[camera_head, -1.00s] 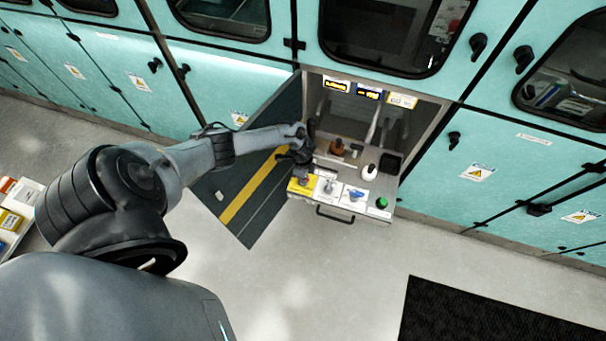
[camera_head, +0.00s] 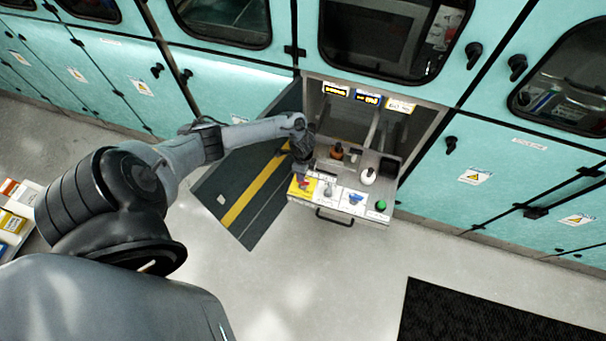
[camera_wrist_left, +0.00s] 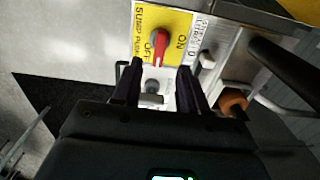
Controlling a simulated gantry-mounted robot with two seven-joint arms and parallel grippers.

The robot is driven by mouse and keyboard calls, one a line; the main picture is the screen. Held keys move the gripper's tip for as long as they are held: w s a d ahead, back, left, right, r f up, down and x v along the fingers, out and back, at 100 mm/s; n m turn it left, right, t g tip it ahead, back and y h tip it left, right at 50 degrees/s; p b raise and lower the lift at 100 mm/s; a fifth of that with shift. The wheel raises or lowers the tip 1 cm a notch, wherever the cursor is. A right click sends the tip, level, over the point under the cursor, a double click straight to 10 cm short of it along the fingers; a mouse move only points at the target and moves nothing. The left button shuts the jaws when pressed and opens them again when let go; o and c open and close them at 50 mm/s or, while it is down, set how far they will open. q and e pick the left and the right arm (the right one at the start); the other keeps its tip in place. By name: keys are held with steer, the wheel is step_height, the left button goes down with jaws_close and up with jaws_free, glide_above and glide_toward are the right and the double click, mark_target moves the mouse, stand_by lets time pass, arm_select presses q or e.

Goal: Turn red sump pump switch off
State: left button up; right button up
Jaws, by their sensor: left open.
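The red sump pump switch (camera_wrist_left: 161,46) sits on a yellow label plate (camera_wrist_left: 142,22) marked SUMP PUMP, OFF and ON. Its handle lies between the OFF and ON words; I cannot tell for sure which one it is set to. In the head view the red switch (camera_head: 304,184) is at the left end of the drawer's front panel, partly covered by my gripper. My left gripper (camera_wrist_left: 158,82) is open, its two fingers apart and empty, with the switch just beyond the fingertips. In the head view the left gripper (camera_head: 303,171) points down close above the yellow plate. My right gripper is not in view.
Beside it on the panel are a grey switch (camera_head: 328,188), a blue switch (camera_head: 355,197) and a green button (camera_head: 381,205). A white round-topped item (camera_head: 368,176) and an orange-brown one (camera_head: 337,151) stand behind. An open cabinet door (camera_head: 235,190) is at left.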

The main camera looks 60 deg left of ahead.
arm_select(q)
steer(key=shift+r+p, duration=0.3)
steer(key=shift+r, duration=1.8)
